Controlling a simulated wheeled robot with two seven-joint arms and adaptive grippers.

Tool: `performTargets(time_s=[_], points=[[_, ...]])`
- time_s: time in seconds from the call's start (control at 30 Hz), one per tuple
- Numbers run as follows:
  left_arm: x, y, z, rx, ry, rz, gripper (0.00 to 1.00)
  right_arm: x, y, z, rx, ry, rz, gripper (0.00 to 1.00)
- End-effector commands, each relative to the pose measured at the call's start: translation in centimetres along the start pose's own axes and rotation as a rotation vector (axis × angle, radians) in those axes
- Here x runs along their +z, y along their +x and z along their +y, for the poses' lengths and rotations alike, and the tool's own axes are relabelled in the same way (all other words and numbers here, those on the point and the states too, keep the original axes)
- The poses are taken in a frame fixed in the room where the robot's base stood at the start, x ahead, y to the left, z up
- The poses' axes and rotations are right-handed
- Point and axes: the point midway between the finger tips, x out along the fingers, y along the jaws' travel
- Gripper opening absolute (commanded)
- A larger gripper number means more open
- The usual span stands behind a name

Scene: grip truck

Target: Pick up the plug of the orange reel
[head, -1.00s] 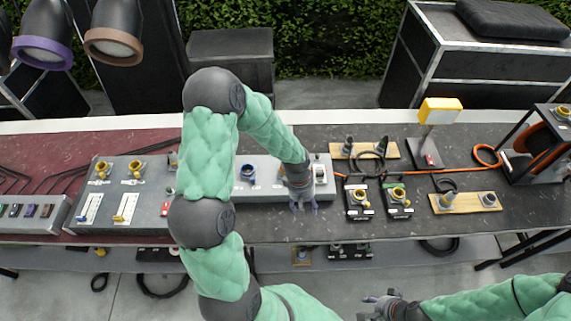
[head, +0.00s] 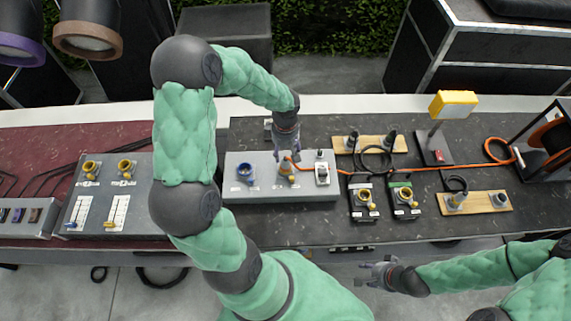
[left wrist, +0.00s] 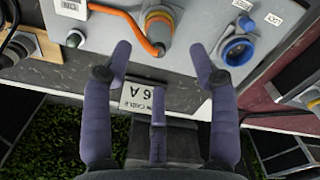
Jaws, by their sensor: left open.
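The orange reel (head: 553,138) stands at the right end of the table. Its orange cable (head: 440,167) runs left along the table to the grey socket box (head: 262,194). The cable ends in a grey plug (head: 287,168) at the box's yellow-marked socket; the plug also shows near the top of the left wrist view (left wrist: 159,28). My left gripper (head: 286,154) is open and empty, just behind the plug, with its fingers apart from it in the left wrist view (left wrist: 160,62). My right gripper (head: 377,272) is in front of the table, away from the plug; its opening is unclear.
A blue socket (head: 245,171) is left of the plug and a white switch unit (head: 322,173) right of it. Two small socket boxes (head: 363,198) (head: 404,198) and wooden boards (head: 478,202) stand further right. A yellow lamp (head: 453,104) stands behind them.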

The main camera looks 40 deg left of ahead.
Motion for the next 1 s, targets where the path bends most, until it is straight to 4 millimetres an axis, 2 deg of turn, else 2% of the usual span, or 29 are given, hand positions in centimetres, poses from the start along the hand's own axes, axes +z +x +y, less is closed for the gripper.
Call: performTargets(time_s=[0.1,0.37,0.63,0.97,1.0], points=[[0.0,1.6,0.0,-0.002,0.000,-0.001,0.60,0.0,0.1,0.0,0.000,0.000,0.000,0.40],[0.0,3.3,0.0,-0.002,0.001,-0.001,0.60,0.0,-0.1,0.0,0.000,-0.001,0.001,0.40],[-0.1,6.8,0.1,-0.002,0.001,-0.001,0.60,0.0,-0.2,-0.1,0.000,-0.001,0.001,0.40],[-0.1,7.4,0.2,0.002,0.001,0.000,0.60,0.0,-0.2,-0.1,0.000,-0.001,0.001,0.40],[-0.1,7.4,0.2,0.002,0.001,0.000,0.51,0.0,-0.2,-0.1,0.000,-0.001,0.001,0.40]])
